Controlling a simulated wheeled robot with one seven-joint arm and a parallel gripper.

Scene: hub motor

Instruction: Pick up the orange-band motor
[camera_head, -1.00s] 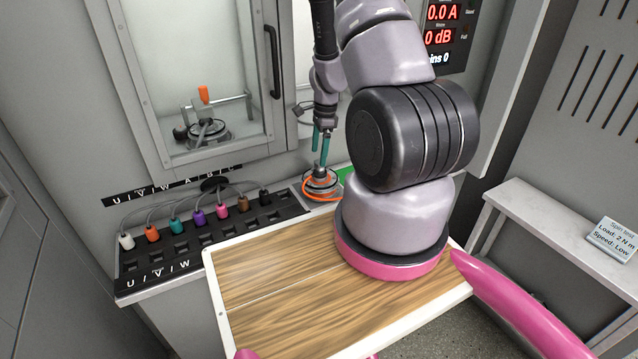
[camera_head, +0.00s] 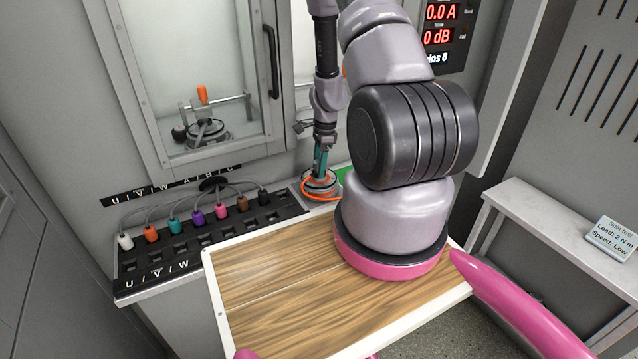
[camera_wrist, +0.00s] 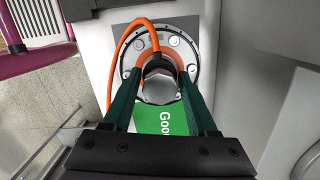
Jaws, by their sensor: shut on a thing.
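The orange-band motor (camera_head: 319,190) is a round silver hub motor with an orange band and an orange cable. It stands on the narrow ledge behind the wooden board, left of my arm. In the wrist view the motor (camera_wrist: 124,66) lies below the jaws, and its orange cable (camera_wrist: 122,50) loops over its left side. My gripper (camera_head: 320,168) points down at the motor from above. In the wrist view its green fingers (camera_wrist: 160,92) are on either side of the motor's central shaft, shut on it. The shaft's lower part is partly hidden by the fingers.
A green pad marked "Goo" (camera_wrist: 165,120) lies beside the motor. A black socket panel with several coloured plugs (camera_head: 190,240) is to the left. A glass-fronted cabinet (camera_head: 195,75) stands behind. The wooden board (camera_head: 270,290) is bare in front.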

